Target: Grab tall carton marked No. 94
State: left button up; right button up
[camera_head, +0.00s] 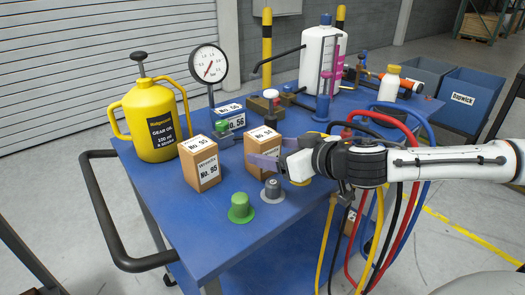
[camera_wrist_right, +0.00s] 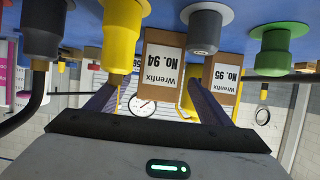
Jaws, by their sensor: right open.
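The tall carton marked No. 94 (camera_wrist_right: 165,62) is a brown box with a white label; it appears upside down in the right wrist view. In the head view this carton (camera_head: 258,143) stands upright on the blue cart top, partly hidden by my right gripper (camera_head: 268,157). My right gripper is open, with one purple finger crossing in front of the carton. In the wrist view the carton shows in the gap between the spread fingers of the gripper (camera_wrist_right: 154,86); I cannot tell whether they touch it. My left gripper is not in view.
A similar carton marked No. 95 (camera_head: 201,165) stands to the left. A grey knob (camera_head: 272,190) and a green knob (camera_head: 240,208) sit in front. A No. 56 box (camera_head: 232,119), pressure gauge (camera_head: 208,64) and yellow oil can (camera_head: 150,120) stand behind. Hoses (camera_head: 408,215) hang at right.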

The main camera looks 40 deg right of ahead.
jog(key=shift+p+x, duration=0.7)
jog(key=shift+x, duration=1.9)
jog(key=c, duration=1.3)
jog(key=shift+r, duration=0.15)
jog(key=shift+c, duration=0.5)
